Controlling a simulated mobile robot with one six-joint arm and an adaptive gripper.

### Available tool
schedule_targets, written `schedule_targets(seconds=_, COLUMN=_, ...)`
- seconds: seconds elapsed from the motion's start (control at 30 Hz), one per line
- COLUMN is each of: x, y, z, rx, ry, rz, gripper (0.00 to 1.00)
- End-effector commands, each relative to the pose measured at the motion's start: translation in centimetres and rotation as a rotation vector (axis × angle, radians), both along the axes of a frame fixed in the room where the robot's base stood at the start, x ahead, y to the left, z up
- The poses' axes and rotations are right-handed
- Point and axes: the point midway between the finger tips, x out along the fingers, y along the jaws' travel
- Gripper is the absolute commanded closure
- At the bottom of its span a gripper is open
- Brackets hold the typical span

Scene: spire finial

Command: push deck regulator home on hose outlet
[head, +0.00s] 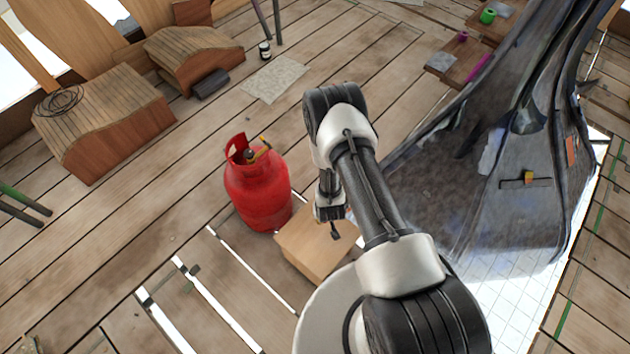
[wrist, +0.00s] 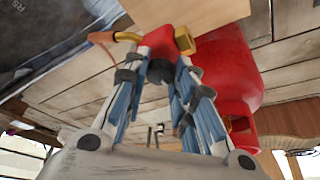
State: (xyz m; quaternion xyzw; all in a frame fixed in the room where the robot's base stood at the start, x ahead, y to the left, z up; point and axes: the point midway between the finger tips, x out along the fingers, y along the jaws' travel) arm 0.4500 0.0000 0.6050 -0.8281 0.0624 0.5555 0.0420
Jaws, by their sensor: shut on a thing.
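My gripper (wrist: 157,72) is shut on a red fitting (wrist: 160,41), which looks like the deck regulator, with a black round part between the fingers. A brass nut (wrist: 184,40) sits at its right end, and an orange hose-like piece (wrist: 126,36) shows at its left end. In the head view my gripper (head: 331,220) is low, over or beside a wooden box; what it holds is hardly visible there. A red gas cylinder (head: 260,190) stands left of the box, with a yellow and dark fitting (head: 257,152) at its top. I cannot make out the hose outlet for certain.
The wooden box (head: 308,248) stands close to the cylinder. A large grey sculpted piece (head: 450,190) rises to the right of my arm. Floor gaps (head: 215,300) lie in front. The plank floor (head: 130,240) at left is mostly clear.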

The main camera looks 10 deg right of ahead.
Motion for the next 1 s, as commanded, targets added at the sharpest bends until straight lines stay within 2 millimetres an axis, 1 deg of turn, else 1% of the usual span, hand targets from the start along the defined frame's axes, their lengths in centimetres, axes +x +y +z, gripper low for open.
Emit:
schedule_targets(seconds=0.03, x=0.5, y=0.0, z=1.4, rx=0.001, ry=-0.007, rz=0.005, gripper=0.97)
schedule_targets(seconds=0.07, x=0.7, y=0.0, z=2.4, rx=0.001, ry=-0.009, rz=0.011, gripper=0.97)
schedule_targets(seconds=0.1, x=0.9, y=0.0, z=3.8, rx=0.002, ry=-0.010, rz=0.018, gripper=0.97)
schedule_targets(seconds=0.17, x=1.0, y=0.0, z=6.4, rx=0.002, ry=-0.011, rz=0.031, gripper=0.97)
schedule_targets(seconds=0.2, x=0.9, y=0.0, z=8.3, rx=0.003, ry=-0.012, rz=0.042, gripper=0.97)
schedule_targets(seconds=0.23, x=0.8, y=0.0, z=9.7, rx=0.003, ry=-0.011, rz=0.049, gripper=0.97)
schedule_targets(seconds=0.3, x=0.2, y=0.0, z=13.0, rx=0.003, ry=-0.011, rz=0.068, gripper=0.97)
schedule_targets(seconds=0.4, x=-1.1, y=0.0, z=17.1, rx=0.003, ry=-0.009, rz=0.096, gripper=0.97)
schedule_targets(seconds=0.5, x=-2.6, y=0.0, z=20.4, rx=0.002, ry=-0.007, rz=0.119, gripper=0.97)
schedule_targets(seconds=0.6, x=-3.9, y=0.0, z=22.6, rx=0.001, ry=-0.006, rz=0.134, gripper=0.97)
schedule_targets(seconds=0.7, x=-4.8, y=-0.1, z=23.9, rx=0.000, ry=-0.005, rz=0.145, gripper=0.97)
schedule_targets(seconds=0.8, x=-5.2, y=0.0, z=24.5, rx=-0.001, ry=-0.005, rz=0.150, gripper=0.97)
schedule_targets(seconds=1.0, x=-5.3, y=0.0, z=24.5, rx=-0.001, ry=-0.003, rz=0.151, gripper=0.97)
